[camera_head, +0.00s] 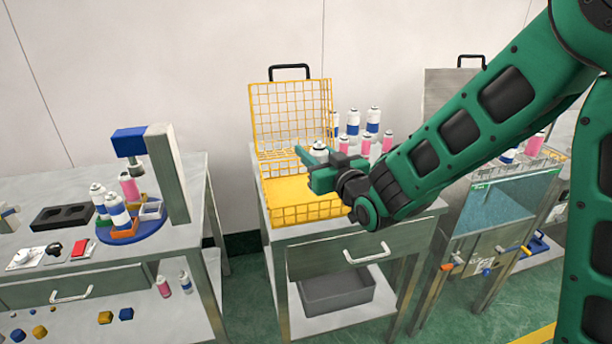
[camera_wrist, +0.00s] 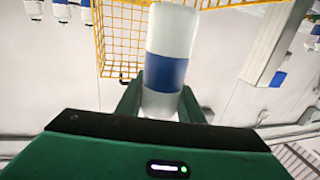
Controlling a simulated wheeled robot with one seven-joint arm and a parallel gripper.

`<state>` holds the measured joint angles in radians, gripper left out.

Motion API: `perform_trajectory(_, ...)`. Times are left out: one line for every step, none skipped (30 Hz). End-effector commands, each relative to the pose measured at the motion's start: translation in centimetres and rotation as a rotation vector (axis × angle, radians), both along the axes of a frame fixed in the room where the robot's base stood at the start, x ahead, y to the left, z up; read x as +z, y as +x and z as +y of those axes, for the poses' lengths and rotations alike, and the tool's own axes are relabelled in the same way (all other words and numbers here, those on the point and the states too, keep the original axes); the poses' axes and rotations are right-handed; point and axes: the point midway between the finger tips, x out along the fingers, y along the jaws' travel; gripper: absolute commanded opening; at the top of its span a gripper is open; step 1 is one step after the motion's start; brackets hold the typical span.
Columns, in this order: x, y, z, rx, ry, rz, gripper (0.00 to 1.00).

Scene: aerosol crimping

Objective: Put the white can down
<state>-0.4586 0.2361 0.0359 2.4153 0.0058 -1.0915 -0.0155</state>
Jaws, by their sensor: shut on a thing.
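My gripper (camera_head: 318,168) is over the yellow wire basket (camera_head: 300,214) on the middle table. It is shut on the white can (camera_wrist: 174,35), which has a blue band and fills the middle of the wrist view between the two fingers. In the head view only the can's white top (camera_head: 319,148) shows above the fingers; its lower part is hidden. The basket's lid stands open at the back. I cannot tell whether the can touches the basket floor.
Several white-and-blue and pink cans (camera_head: 372,121) stand right of the basket. On the left table, a crimping machine (camera_head: 165,170) has a blue round base with cans on it, beside a black tray (camera_head: 63,217). A glass-fronted tank (camera_head: 500,207) stands at the right.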

Motion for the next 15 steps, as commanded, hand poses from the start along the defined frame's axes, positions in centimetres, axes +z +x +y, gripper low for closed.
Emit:
perform_trajectory(-0.7, 1.0, -0.1, -0.006, 0.0, 0.004, 0.0)
perform_trajectory(-0.9, 1.6, 0.0, -0.007, 0.0, 0.001, 0.0)
perform_trajectory(-1.4, 2.2, 0.0, -0.01, 0.001, 0.003, 0.0)
perform_trajectory(-1.7, 2.7, 0.0, -0.011, 0.001, 0.002, 0.0)
perform_trajectory(-2.0, 3.3, 0.2, -0.011, 0.001, 0.002, 0.0)
perform_trajectory(-2.4, 3.9, 0.3, -0.013, 0.001, 0.002, 0.0)
perform_trajectory(-2.8, 4.5, 0.4, -0.013, 0.001, 0.002, 0.0)
perform_trajectory(-3.1, 5.0, 0.5, -0.013, 0.001, 0.002, 0.0)
perform_trajectory(-3.5, 5.7, 0.7, -0.014, 0.0, 0.001, 0.0)
perform_trajectory(-3.8, 6.2, 0.8, -0.014, 0.001, 0.002, 0.0)
perform_trajectory(-4.1, 6.6, 1.0, -0.014, 0.002, 0.002, 0.0)
perform_trajectory(-4.4, 7.2, 1.1, -0.015, 0.001, 0.0, 0.0)
perform_trajectory(-4.7, 7.6, 1.2, -0.015, 0.001, 0.0, 0.0)
perform_trajectory(-4.9, 7.9, 1.4, -0.015, 0.001, 0.0, 0.0)
perform_trajectory(-5.1, 8.3, 1.5, -0.015, 0.001, 0.0, 0.0)
